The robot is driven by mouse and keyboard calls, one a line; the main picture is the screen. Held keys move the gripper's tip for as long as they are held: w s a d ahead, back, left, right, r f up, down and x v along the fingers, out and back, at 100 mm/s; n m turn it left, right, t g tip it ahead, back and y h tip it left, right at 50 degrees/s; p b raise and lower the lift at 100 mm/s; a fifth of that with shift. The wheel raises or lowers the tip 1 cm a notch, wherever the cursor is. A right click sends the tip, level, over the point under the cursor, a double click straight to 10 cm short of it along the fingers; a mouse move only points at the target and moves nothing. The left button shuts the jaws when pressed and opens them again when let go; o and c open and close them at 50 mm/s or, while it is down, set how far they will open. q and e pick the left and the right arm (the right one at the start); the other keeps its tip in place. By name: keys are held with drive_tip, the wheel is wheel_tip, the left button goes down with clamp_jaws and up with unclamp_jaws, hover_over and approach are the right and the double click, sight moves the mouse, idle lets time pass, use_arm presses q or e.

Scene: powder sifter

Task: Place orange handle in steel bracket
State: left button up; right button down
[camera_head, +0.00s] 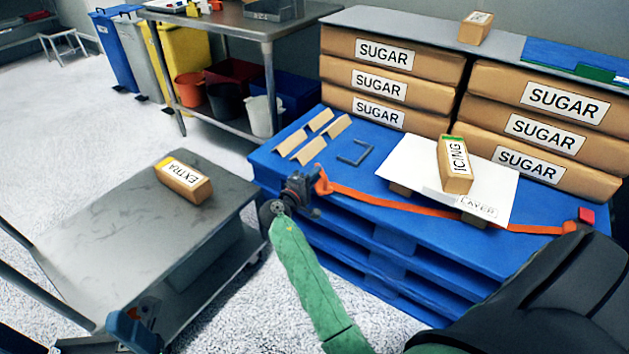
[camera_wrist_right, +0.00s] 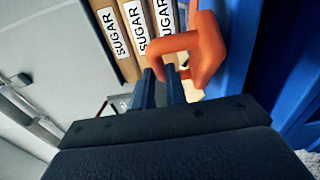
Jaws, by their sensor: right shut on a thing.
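The orange handle (camera_head: 322,182) is at the front left corner of the blue pallet, on the end of an orange strap (camera_head: 400,204). My right gripper (camera_head: 303,190) is shut on the handle, just off the pallet's edge. In the right wrist view, the bent orange handle (camera_wrist_right: 207,52) shows at the two blue fingers (camera_wrist_right: 163,88). The steel bracket (camera_head: 355,153), a grey U shape, lies flat on the pallet, behind and right of the gripper. A blue and dark part at the lower left, cut off by the frame, may be my left gripper (camera_head: 132,330); its jaws cannot be made out.
The blue pallet (camera_head: 275,163) bears tan corner pieces (camera_head: 305,150), stacked SUGAR bags (camera_head: 383,55) and a white LAYER sheet (camera_head: 407,160) with an ICING bag (camera_head: 456,165). A grey cart (camera_head: 110,225) with an EXTRA bag (camera_head: 184,180) stands at left.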

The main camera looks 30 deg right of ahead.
drive_tip(key=shift+f, duration=0.55)
drive_tip(key=shift+f, duration=0.1)
drive_tip(key=c, duration=1.4)
unclamp_jaws()
